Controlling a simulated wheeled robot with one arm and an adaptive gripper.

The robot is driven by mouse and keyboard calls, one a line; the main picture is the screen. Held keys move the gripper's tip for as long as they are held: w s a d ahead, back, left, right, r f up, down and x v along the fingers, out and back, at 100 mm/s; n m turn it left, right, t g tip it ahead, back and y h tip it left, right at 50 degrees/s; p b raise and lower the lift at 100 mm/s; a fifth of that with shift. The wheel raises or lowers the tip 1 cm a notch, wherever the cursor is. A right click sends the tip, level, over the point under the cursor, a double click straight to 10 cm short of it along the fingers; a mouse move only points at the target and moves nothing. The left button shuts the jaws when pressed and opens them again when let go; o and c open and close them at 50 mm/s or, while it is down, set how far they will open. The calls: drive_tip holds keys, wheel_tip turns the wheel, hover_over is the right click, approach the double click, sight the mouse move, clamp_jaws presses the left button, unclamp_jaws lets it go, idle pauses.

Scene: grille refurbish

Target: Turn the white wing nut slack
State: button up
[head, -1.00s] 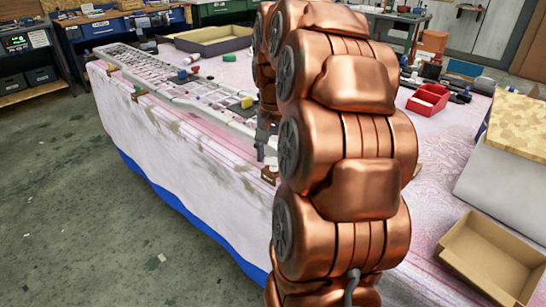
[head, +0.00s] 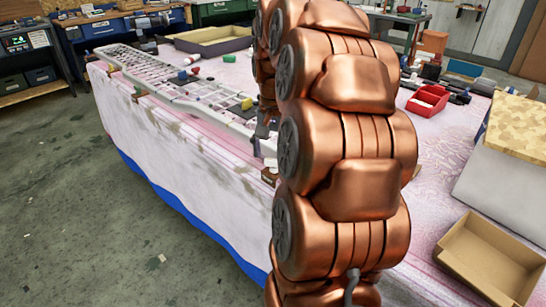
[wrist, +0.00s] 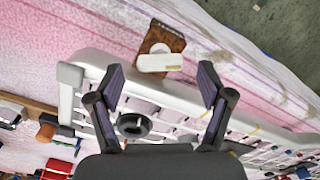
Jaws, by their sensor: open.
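The white wing nut (wrist: 160,62) is a pale, rounded bar on a brown wooden block (wrist: 163,42) at the edge of the pink cloth, beside the grille. My gripper (wrist: 162,80) is open and empty. Its two dark fingers lie left and right of the wing nut in the wrist view, and I cannot tell the height between them. In the head view the brown block (head: 270,176) shows at the table edge, just below my gripper (head: 264,145), which my arm partly hides.
The long white grille (head: 185,90) lies along the table, with coloured clamps on it. A dark round knob (wrist: 133,125) sits between my fingers' bases in the wrist view. A red bin (head: 428,101) and a cardboard tray (head: 490,258) stand to the right.

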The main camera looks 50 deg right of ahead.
drive_tip(key=shift+r+p, duration=1.45)
drive_tip(key=shift+r, duration=2.3)
drive_tip(key=shift+c, duration=0.2)
drive_tip(key=c, duration=0.7)
